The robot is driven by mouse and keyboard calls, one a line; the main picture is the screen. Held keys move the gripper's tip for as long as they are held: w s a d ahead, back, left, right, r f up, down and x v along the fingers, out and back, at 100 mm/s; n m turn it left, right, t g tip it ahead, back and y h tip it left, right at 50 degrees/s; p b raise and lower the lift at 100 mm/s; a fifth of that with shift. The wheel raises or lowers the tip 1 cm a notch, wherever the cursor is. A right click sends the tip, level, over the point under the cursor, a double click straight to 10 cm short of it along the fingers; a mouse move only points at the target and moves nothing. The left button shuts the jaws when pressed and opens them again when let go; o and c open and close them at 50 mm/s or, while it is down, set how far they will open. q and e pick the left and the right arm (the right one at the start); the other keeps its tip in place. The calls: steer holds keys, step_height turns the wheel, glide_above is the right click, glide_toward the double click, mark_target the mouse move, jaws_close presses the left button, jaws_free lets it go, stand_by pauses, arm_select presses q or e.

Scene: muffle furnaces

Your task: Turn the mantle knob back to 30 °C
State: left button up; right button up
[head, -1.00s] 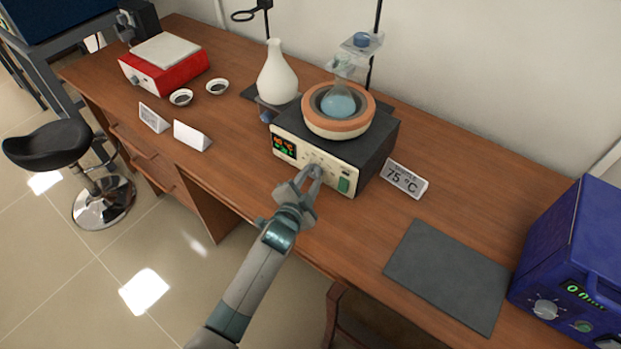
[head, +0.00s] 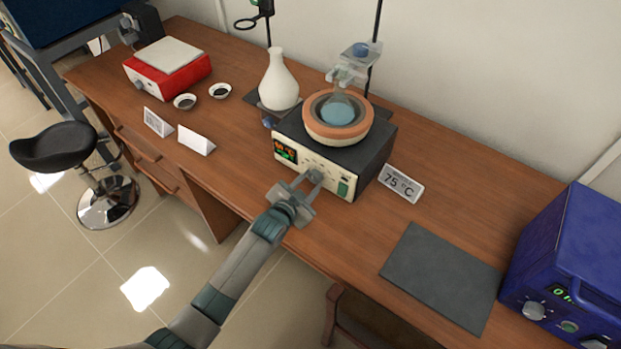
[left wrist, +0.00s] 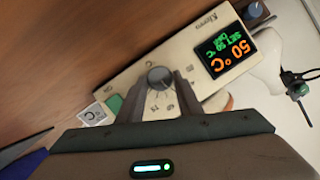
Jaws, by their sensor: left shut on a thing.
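The heating mantle (head: 372,160) is a dark box with a cream front panel on the wooden bench. A round-bottom flask (head: 338,112) with blue liquid sits in its orange-rimmed bowl. The grey mantle knob (left wrist: 160,77) shows in the left wrist view, with a printed scale around it. My left gripper (head: 310,180) reaches the panel from the front and is shut on the knob, one finger on each side. The display (left wrist: 231,50) reads an orange 50 °C, with a smaller green set line that looks like 50 °C. My right gripper is out of view.
A 75 °C sign (head: 401,184) stands right of the mantle, and a green switch (left wrist: 114,104) is beside the knob. A white vase-like flask (head: 278,80) and a clamp stand are close behind. A grey mat (head: 440,278) and blue furnace (head: 570,260) are at right.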

arm_select(q)
steer(key=shift+a+n+g+h+p, duration=0.15)
steer(key=shift+n+g+h+p, duration=0.25)
steer(key=shift+n, duration=0.5)
steer(key=o, duration=1)
steer(key=shift+o, duration=0.2)
steer(key=shift+s, duration=0.1)
steer(key=b+v, duration=0.3)
steer(key=v, duration=1.4)
steer(key=shift+a, duration=0.2)
